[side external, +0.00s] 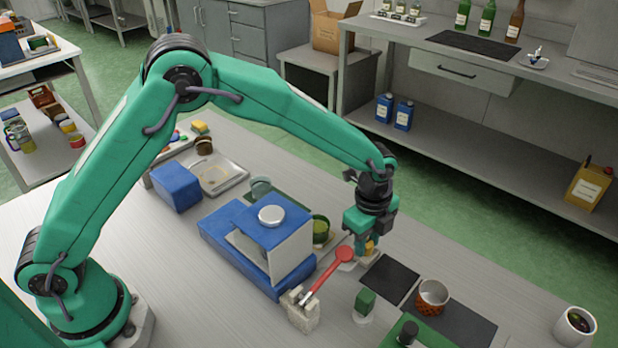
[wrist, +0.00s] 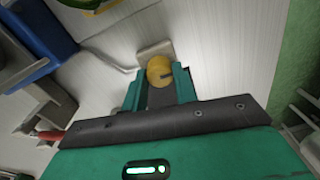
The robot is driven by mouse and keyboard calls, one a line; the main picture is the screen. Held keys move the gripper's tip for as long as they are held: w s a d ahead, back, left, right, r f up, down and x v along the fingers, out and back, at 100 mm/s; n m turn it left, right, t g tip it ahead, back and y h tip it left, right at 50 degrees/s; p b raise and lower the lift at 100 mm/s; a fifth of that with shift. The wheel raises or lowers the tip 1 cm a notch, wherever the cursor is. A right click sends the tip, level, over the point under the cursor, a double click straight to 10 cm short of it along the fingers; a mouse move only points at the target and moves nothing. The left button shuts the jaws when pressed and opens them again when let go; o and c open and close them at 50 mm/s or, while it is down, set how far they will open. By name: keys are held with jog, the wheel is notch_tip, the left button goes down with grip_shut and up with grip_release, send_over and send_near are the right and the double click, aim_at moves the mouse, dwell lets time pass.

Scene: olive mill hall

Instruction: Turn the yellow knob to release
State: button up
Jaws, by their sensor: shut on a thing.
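The yellow knob (wrist: 158,68) is round, with a dark slot or mark at its right side in the wrist view. It sits on a pale block (wrist: 153,50) on the light table. In the side external view the knob (side external: 369,247) shows only in part, behind my gripper's fingers. My gripper (side external: 365,242) points down at it from above. In the wrist view my gripper's (wrist: 159,80) two green fingers lie on either side of the knob, shut on it. The contact faces are partly hidden.
A red spoon-shaped lever (side external: 327,274) on a pale stand (side external: 302,312) is close to the left. A blue press-like unit (side external: 240,252) stands further left. A dark mat (side external: 389,279), a woven-patterned cup (side external: 432,297) and a green-topped piece (side external: 364,303) lie nearby on the right and front.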

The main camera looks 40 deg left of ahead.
jog(key=shift+n, duration=0.4)
jog(key=n, duration=0.8)
jog(key=shift+d+n, duration=0.1)
jog(key=shift+n, duration=0.2)
jog(key=n, duration=0.4)
jog(key=shift+n, duration=2.3)
jog(key=o, duration=1)
jog(key=shift+w, duration=0.1)
jog(key=shift+r, duration=0.15)
